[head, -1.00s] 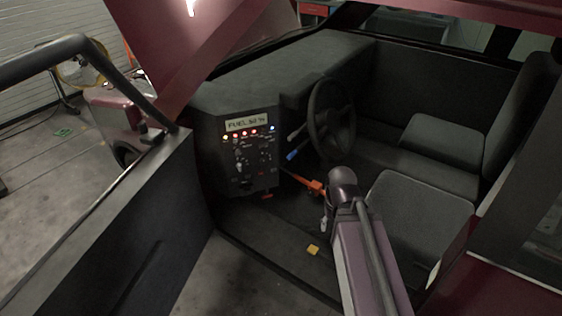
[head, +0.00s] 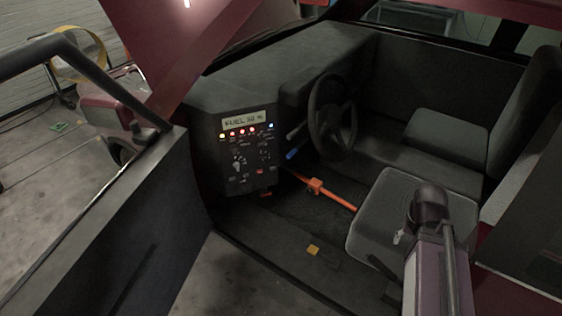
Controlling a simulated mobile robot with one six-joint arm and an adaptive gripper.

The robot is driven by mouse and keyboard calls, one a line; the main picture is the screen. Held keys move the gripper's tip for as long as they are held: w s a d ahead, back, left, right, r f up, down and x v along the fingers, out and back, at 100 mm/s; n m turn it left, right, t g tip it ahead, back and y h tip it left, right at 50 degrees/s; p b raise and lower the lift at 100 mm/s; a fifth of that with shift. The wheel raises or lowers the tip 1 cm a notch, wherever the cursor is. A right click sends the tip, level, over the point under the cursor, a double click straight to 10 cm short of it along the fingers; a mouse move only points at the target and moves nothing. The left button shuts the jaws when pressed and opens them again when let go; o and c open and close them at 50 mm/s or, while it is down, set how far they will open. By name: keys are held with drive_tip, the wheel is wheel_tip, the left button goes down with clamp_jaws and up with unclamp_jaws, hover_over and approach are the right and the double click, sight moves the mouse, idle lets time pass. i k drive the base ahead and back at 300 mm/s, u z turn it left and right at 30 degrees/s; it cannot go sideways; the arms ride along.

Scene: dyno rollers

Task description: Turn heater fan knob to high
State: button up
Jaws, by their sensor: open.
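The dark control panel (head: 246,184) faces me left of the steering wheel, with a lit display (head: 247,121) reading about "FUEL 50 %". Below a row of lights it has several small controls, including a dial with pale marks (head: 239,161) at the left and another control (head: 264,154) at the right. The labels are too small to read, so I cannot tell which is the heater fan knob or its setting. My arm rises at the lower right over the seat, apart from the panel. My gripper is not visible; the arm seems to hide it.
The steering wheel (head: 332,117) and blue-tipped stalk (head: 292,154) are right of the panel. An orange bar (head: 336,198) crosses the footwell. A seat (head: 392,205) is beside my arm. The open door (head: 110,225) borders the left. A yellow piece (head: 313,250) lies on the floor.

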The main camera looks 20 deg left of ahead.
sight(262, 159)
drive_tip(key=z, duration=0.15)
drive_tip(key=k, duration=1.05)
drive_tip(key=u, duration=1.45)
drive_tip(key=i, duration=0.95)
drive_tip(key=z, duration=0.1)
